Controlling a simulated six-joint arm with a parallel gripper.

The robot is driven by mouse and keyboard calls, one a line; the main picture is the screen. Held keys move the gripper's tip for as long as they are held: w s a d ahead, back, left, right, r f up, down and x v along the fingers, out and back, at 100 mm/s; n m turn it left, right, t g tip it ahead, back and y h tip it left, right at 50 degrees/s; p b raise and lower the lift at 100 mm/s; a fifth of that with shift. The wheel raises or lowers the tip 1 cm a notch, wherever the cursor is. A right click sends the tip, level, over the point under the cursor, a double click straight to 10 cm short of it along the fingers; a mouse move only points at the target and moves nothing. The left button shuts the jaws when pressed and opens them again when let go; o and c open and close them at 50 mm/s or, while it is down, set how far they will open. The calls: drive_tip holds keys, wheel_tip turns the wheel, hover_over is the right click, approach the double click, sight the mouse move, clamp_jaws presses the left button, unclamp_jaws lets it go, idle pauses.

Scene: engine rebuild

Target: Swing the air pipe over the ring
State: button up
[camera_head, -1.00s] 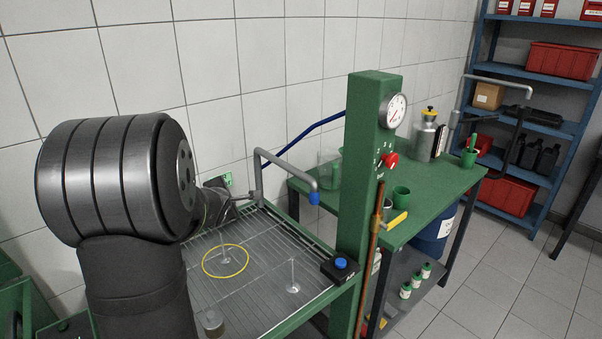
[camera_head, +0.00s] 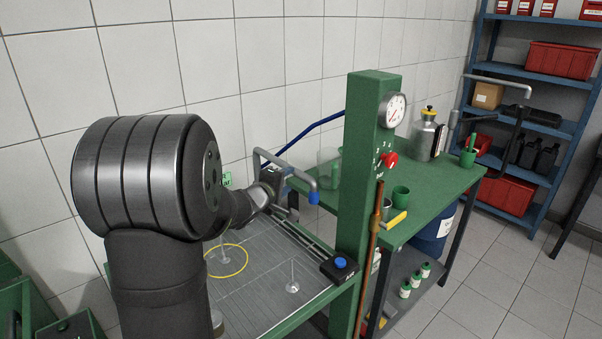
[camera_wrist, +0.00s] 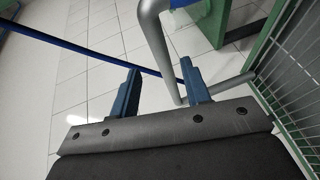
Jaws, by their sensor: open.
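The air pipe (camera_head: 298,171) is a grey bent tube with a blue nozzle at its end, above the wash grid in the head view. The yellow ring (camera_head: 244,269) lies flat on the grid, left of and below the nozzle. My gripper (camera_head: 287,176) is at the pipe's bend, partly hidden by the pipe. In the wrist view my gripper (camera_wrist: 160,80) is open, and the grey pipe (camera_wrist: 155,40) runs down between its two blue fingers, nearer the right one. Whether a finger touches the pipe cannot be told.
A green post (camera_head: 363,180) with a gauge stands right of the pipe. A black box with a blue button (camera_head: 340,266) sits at the grid's right edge. A blue hose (camera_head: 315,128) runs behind the pipe along the wall. Small upright pegs stand on the grid.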

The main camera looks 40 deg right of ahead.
drive_tip(key=x, duration=0.9)
drive_tip(key=shift+d, duration=0.3)
drive_tip(key=shift+w+f, duration=0.15)
clamp_jaws()
